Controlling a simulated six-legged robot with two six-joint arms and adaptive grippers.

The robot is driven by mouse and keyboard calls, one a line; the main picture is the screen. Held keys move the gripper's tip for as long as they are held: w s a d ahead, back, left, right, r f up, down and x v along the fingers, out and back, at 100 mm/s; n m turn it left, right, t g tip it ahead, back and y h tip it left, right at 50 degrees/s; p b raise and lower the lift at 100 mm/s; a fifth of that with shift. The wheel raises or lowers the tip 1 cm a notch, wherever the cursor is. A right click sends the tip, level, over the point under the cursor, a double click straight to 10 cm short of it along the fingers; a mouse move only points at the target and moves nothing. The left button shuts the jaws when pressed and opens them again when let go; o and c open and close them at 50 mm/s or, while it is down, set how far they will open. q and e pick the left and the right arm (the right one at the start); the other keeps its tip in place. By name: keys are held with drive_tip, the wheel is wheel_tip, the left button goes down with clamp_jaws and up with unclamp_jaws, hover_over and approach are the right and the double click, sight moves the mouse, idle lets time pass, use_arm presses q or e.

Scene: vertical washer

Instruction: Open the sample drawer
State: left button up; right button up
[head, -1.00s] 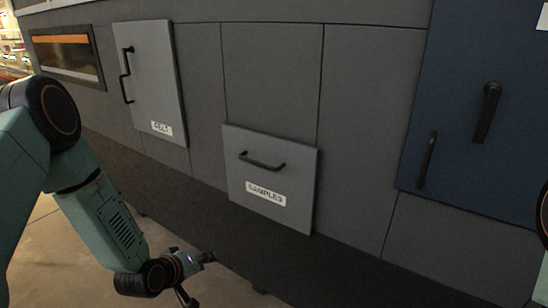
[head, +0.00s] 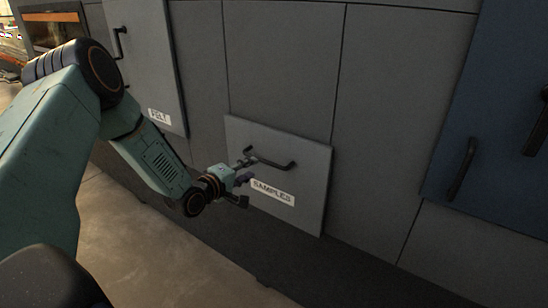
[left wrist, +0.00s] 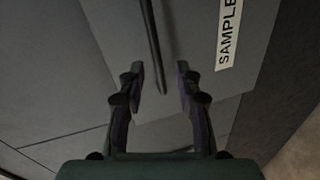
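The sample drawer (head: 302,155) is a grey front panel with a white SAMPLES label (head: 273,192) and a black bar handle (head: 272,162). Its front looks close against the cabinet. My left gripper (head: 246,169) is at the left part of the handle, partly covering it. In the left wrist view my left gripper (left wrist: 161,78) has its fingers apart, with the dark handle (left wrist: 154,45) running down toward the space between them. The handle does not visibly touch either finger; I cannot tell how deep it lies between them. My right gripper is out of view.
A FELT panel (head: 145,60) with a black handle is at upper left. A dark blue door (head: 490,110) with black handles is at right. The grey cabinet wall (head: 385,130) lies between. Open floor (head: 150,260) shows below at left.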

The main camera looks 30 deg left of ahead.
sight(263, 162)
use_arm(q)
drive_tip(key=shift+n, duration=0.8)
drive_tip(key=x, duration=0.3)
drive_tip(key=b+x, duration=0.1)
drive_tip(key=x, duration=0.2)
drive_tip(key=shift+w+d+r, duration=0.1)
drive_tip(key=shift+w+d, duration=0.15)
drive_tip(key=shift+w, duration=0.2)
drive_tip(key=shift+w+a, duration=0.1)
drive_tip(key=shift+w, duration=0.3)
drive_tip(key=shift+c, duration=0.3)
